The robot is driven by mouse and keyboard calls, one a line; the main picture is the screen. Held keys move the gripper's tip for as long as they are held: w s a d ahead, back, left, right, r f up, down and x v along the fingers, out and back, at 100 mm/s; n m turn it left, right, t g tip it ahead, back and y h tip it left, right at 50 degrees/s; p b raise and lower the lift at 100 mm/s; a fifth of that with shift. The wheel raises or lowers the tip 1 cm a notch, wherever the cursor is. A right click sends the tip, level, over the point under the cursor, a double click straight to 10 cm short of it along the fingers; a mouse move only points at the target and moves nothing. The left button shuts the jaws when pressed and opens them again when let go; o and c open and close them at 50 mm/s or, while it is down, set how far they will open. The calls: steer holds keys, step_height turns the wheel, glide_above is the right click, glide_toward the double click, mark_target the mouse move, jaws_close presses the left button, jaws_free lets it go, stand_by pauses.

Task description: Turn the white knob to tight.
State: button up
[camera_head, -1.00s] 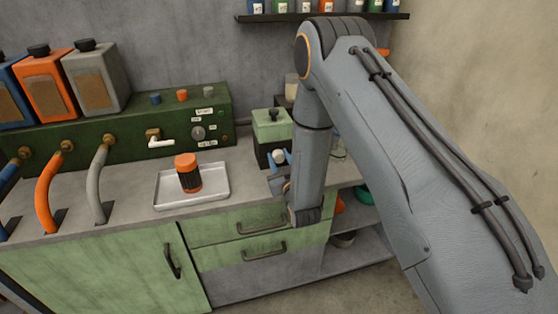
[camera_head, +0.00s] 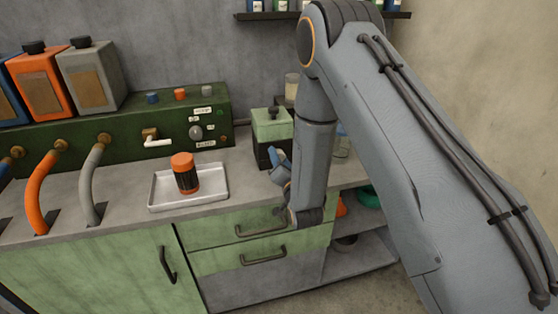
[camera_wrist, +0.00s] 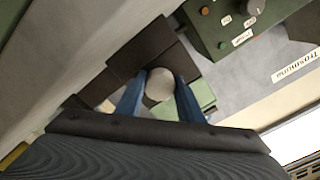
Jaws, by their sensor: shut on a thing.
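The white knob (camera_wrist: 160,85) is round and pale, on the front of a small box with a dark lower part and a green top (camera_head: 272,126). In the wrist view my gripper (camera_wrist: 160,92) has one blue finger on each side of the knob and is shut on it. In the head view my gripper (camera_head: 280,166) is at the box's front, and its fingers hide the knob. I cannot read any tight mark on the box.
A green panel (camera_head: 120,142) with a grey dial (camera_head: 196,132) and a tap stands left of the box. A metal tray (camera_head: 215,199) holding an orange-capped jar (camera_head: 185,173) lies on the counter. A glass stands right of my forearm. Hoses are at far left.

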steer(key=m+b, duration=0.1)
steer(key=m, duration=0.3)
steer(key=shift+f+m, duration=0.1)
steer(key=shift+m, duration=0.2)
steer(key=m+b, duration=0.1)
steer(key=m, duration=0.2)
steer(key=shift+m, duration=0.4)
steer(key=m+b, duration=0.1)
steer(key=m, duration=0.3)
steer(key=shift+b, duration=0.4)
steer(key=shift+m+b, duration=0.45)
steer(key=shift+m, duration=1.45)
steer(key=o, duration=1.1)
steer(key=shift+c, duration=0.2)
steer(key=shift+s, duration=0.15)
